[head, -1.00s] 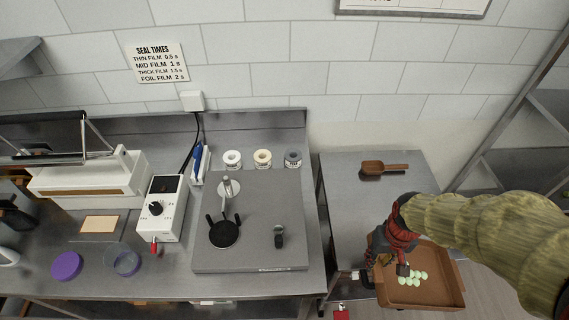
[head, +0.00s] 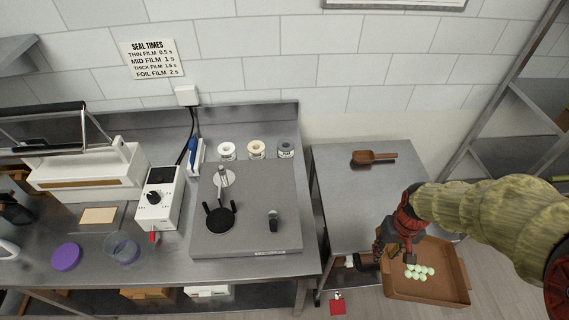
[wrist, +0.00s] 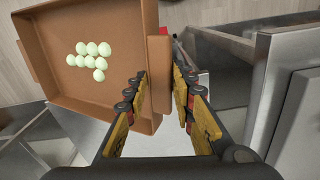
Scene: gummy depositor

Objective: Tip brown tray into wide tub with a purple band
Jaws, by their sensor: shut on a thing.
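The brown tray (head: 453,291) is off to the right of the benches, in front of the side table and above the floor. It looks near level, with several pale green gummies (head: 419,271) grouped inside. My gripper (head: 392,262) is at the tray's left side; in the wrist view the jaws (wrist: 163,88) are shut on the tray's end handle (wrist: 159,62). A clear round tub (head: 121,249) with a purplish tint stands at the front left of the main bench, far left of the tray. Its band is too small to make out clearly.
A purple disc (head: 66,256) lies left of the tub. A control box (head: 159,198) and a grey plate (head: 246,222) with a black-handled part stand to its right. A brown scoop (head: 374,157) lies on the side table (head: 364,191), which is otherwise mostly clear.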

